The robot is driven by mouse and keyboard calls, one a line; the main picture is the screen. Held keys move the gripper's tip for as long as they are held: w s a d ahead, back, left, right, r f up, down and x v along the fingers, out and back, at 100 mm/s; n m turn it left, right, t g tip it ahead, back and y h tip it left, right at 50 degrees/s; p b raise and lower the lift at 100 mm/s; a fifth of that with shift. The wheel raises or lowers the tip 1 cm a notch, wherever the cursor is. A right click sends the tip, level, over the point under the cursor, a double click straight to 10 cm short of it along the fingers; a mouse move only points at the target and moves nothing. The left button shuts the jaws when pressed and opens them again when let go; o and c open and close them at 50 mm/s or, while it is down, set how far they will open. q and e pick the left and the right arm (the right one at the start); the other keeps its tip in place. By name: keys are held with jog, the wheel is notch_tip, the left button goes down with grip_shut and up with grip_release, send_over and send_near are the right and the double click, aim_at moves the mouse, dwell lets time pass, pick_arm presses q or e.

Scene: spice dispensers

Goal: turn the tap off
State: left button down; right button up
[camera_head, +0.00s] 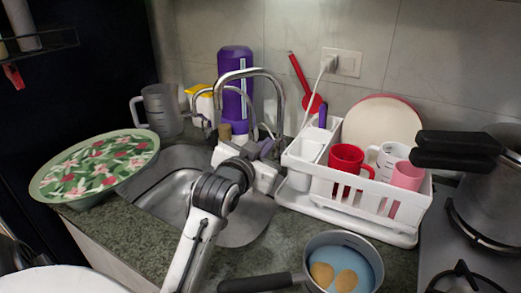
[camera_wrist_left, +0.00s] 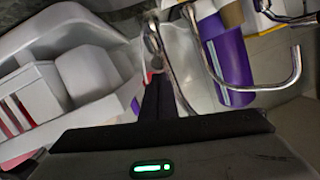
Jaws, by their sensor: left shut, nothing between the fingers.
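The chrome tap (camera_head: 251,72) stands behind the sink (camera_head: 165,200), with its curved spout arching over the basin. In the left wrist view, chrome tubing of the tap (camera_wrist_left: 296,70) curves at the right. My left gripper (camera_head: 268,148) is at the tap's base, behind the basin. Its dark fingers (camera_wrist_left: 158,85) are shut with nothing between them, close to a chrome part. I cannot tell whether they touch it. The gripper hides the tap's base and handle in the head view. I cannot make out any running water. My right gripper is not in view.
A white dish rack (camera_head: 375,207) with mugs stands right of the tap. A purple bottle (camera_head: 235,80) is behind it. A floral platter (camera_head: 95,165) and a clear jug (camera_head: 160,110) are left. A pan (camera_head: 345,262) sits in front, with a pot (camera_head: 492,195) on the stove.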

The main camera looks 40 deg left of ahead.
pick_arm(q)
jog(key=p+v, duration=0.4)
jog(key=v, duration=0.6)
jog(key=shift+p, duration=0.3)
jog(key=shift+s, duration=0.1)
